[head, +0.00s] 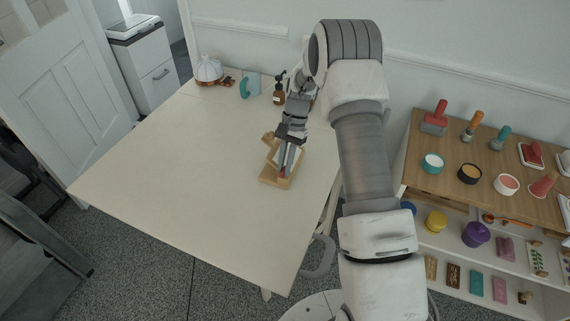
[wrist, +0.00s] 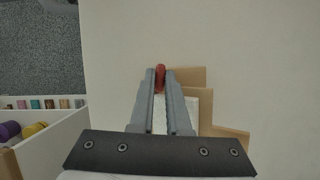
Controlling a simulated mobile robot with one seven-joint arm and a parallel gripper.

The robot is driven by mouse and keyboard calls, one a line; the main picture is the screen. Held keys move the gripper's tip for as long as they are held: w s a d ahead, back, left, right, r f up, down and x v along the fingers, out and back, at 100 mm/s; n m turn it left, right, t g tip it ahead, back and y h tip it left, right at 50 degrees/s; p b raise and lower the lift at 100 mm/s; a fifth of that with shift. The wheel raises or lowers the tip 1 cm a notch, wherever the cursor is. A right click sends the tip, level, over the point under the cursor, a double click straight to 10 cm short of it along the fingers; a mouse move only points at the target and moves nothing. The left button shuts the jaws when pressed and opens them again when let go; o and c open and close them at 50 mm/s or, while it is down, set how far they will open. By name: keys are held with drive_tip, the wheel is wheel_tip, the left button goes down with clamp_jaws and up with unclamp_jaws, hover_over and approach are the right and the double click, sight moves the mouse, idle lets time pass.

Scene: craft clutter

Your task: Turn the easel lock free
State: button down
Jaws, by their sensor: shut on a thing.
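The small wooden easel (head: 270,180) stands on the cream table, and my gripper (head: 285,172) reaches down to it from above. In the wrist view, the easel's tan wood (wrist: 187,75) shows beside and behind the fingers, with a pale panel between them. A red lock piece (wrist: 160,76) sits between the fingertips of my gripper (wrist: 160,72), which are shut on it. The lock's lower part and its turn angle are hidden by the fingers.
The cream table (head: 150,170) is clear to the left of the easel. A dark bottle (head: 279,92), a teal item (head: 246,88) and a white pumpkin-shaped object (head: 208,70) stand at its back. A shelf unit (head: 490,205) with stamps and pots stands right.

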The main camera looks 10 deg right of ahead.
drive_tip(key=shift+n, duration=0.7)
drive_tip(key=shift+w+h, duration=0.1)
drive_tip(key=shift+h, duration=0.2)
drive_tip(key=c, duration=1.2)
unclamp_jaws()
drive_tip(key=shift+a, duration=0.1)
drive_tip(key=shift+o, duration=0.2)
drive_tip(key=p+v, duration=0.1)
drive_tip(key=v, duration=1.6)
drive_tip(key=shift+w+p, duration=0.35)
drive_tip(key=shift+w, duration=0.05)
drive_tip(key=shift+r, duration=0.1)
